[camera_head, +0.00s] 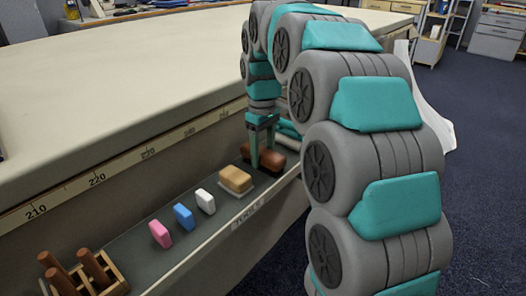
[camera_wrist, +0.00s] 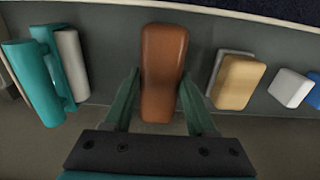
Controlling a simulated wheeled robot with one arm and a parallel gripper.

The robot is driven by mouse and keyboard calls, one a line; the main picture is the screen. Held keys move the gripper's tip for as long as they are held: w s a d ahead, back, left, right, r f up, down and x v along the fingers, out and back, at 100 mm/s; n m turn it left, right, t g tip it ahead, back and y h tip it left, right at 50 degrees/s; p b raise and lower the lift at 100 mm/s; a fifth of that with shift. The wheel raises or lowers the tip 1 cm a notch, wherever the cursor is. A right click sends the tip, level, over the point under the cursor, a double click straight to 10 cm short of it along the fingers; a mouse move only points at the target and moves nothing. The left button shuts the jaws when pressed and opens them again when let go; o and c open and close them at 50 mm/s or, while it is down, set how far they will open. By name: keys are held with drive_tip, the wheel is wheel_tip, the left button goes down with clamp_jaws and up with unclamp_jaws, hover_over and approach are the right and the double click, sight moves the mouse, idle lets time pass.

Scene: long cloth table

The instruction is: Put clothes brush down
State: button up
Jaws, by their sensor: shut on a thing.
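The clothes brush (camera_head: 279,161) is a brown, rounded wooden block near the far end of the shelf along the table's side. In the wrist view the clothes brush (camera_wrist: 163,62) lies lengthwise between the two green fingers. My gripper (camera_head: 265,166) points down from above and is shut on the brush, one finger at each long side. In the wrist view my gripper (camera_wrist: 160,82) covers part of neither end. The brush is at or very close to the shelf surface; I cannot tell whether it touches. Its underside is hidden.
The narrow grey shelf (camera_head: 205,232) also holds a tan block (camera_head: 235,179), white, blue (camera_head: 184,217) and pink blocks, and a wooden rack (camera_head: 108,275) with brown pegs. Teal and white rolls (camera_wrist: 40,82) lie on the brush's other side.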

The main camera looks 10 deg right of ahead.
sight(263, 151)
drive_tip(key=o, duration=1.2)
wheel_tip(263, 151, up, 10)
drive_tip(key=shift+f, duration=0.1)
drive_tip(key=shift+r+p, duration=0.75)
drive_tip(key=shift+r, duration=0.5)
drive_tip(key=shift+s+f, duration=0.1)
drive_tip(key=s+f+m, duration=0.2)
drive_tip(key=s+f, duration=0.4)
drive_tip(key=s, duration=0.5)
drive_tip(key=s+f+m+g, duration=0.1)
drive_tip(key=s+f+m, duration=0.1)
drive_tip(key=s+f, duration=0.5)
drive_tip(key=s+f+m, duration=0.3)
drive_tip(key=s+f, duration=0.4)
drive_tip(key=s, duration=1)
drive_tip(key=shift+g, duration=0.4)
